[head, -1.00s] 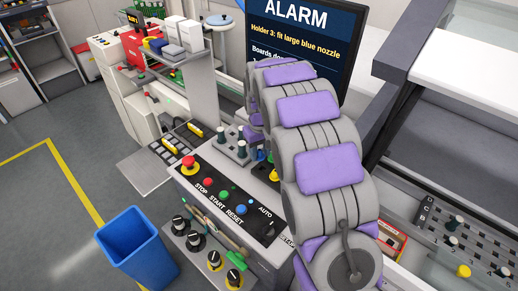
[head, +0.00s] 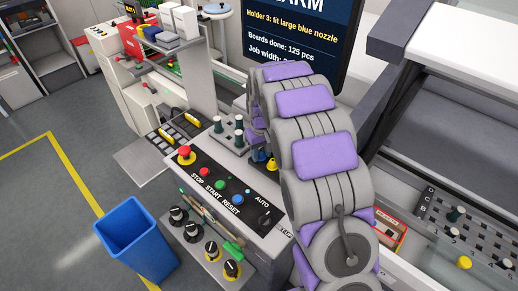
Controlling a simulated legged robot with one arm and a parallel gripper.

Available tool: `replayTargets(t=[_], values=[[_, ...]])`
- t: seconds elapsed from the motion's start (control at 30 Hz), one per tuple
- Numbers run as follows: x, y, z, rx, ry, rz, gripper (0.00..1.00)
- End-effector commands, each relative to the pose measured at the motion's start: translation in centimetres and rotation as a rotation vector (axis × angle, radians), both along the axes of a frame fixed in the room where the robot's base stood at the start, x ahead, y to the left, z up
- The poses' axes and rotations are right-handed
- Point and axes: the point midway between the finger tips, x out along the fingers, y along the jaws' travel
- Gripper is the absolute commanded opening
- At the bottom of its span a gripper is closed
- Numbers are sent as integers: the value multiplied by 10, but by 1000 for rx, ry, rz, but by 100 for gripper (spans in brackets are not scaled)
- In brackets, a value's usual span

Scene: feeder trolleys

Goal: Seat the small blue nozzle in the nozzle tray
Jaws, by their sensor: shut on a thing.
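The nozzle tray (head: 480,238) appears to be the grey perforated plate at the right edge, with letters and numbers on it. A dark-topped nozzle (head: 455,214) stands in it, and a yellow one (head: 464,262) shows near its front edge. A small blue piece (head: 259,156) shows beside my arm, behind the control panel, next to a yellow piece (head: 272,165). I cannot tell whether this blue piece is the small nozzle or whether it is held. My gripper is hidden behind my grey and purple arm.
The control panel (head: 222,188) has a red stop button (head: 185,154). Several grey nozzles (head: 239,123) stand behind it. A blue bin (head: 136,240) is on the floor. A screen (head: 303,35) reads "Holder 3: fit large blue nozzle". A red box (head: 388,232) lies beside the tray.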

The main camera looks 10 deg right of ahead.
Motion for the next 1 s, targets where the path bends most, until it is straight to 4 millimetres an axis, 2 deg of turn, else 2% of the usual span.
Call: replayTargets(t=[0.43, 0.47, 0.77, 1.0], values=[[1, 2, -2, -7, -6, 1, 6], [1, 2, -2, -7, -6, 2, 42], [1, 2, -2, -7, -5, 2, 71], [1, 2, -2, -7, -5, 1, 72]])
